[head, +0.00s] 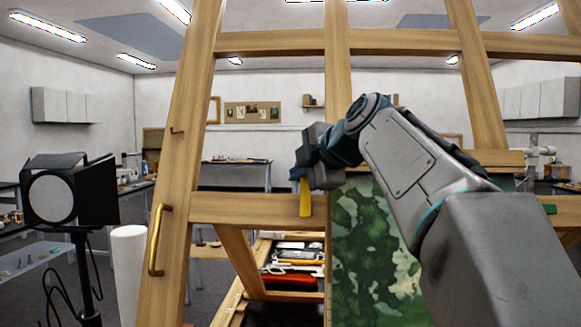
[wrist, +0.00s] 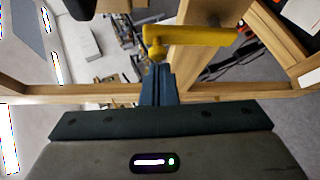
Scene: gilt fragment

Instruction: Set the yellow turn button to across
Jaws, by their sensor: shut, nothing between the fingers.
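The yellow turn button (head: 305,198) stands upright in the head view, its long side up and down across the wooden rail of the frame. The arm hides part of the frame at the right.
A green painted panel (head: 370,250) stands right of the button, partly behind my arm. A brass handle (head: 157,240) is on the left post. A small green piece (head: 550,209) shows at the far right. An open drawer of tools (head: 290,270) lies below. A lamp (head: 68,190) stands left.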

